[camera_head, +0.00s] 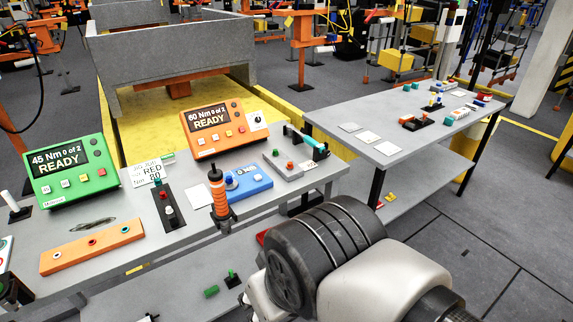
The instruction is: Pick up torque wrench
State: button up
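No tool here is clearly readable as a torque wrench. An upright orange and black tool (219,193) stands at the bench's front edge, just left of a blue block; its lower end is hard to make out. A teal and black handled tool (306,143) lies at the bench's right end. A thin dark metal piece (92,224) lies below the green controller. The grey workbench (105,263) carries them all. My arm's dark joint and pale links fill the lower right, right of the orange and black tool. My gripper is not in view.
A green controller (67,170) reads 45 Nm READY; an orange controller (212,128) reads 60 Nm READY. An orange block (91,247), a blue block (248,182) and a card (148,174) crowd the bench. A second table (400,135) stands at right. Open floor lies at lower right.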

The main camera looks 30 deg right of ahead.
aim_at(307, 138)
jog(key=i+l+u, duration=0.1)
jog(key=l, duration=0.3)
jog(key=i+l, duration=0.2)
jog(key=l, duration=0.25)
jog(key=i+l+u, duration=0.15)
jog(key=l, duration=0.25)
jog(key=i+l, duration=0.15)
jog(key=l, duration=0.3)
jog(key=i+l+u, duration=0.15)
jog(key=l, duration=0.7)
jog(key=i+l+u, duration=0.15)
jog(key=l, duration=0.3)
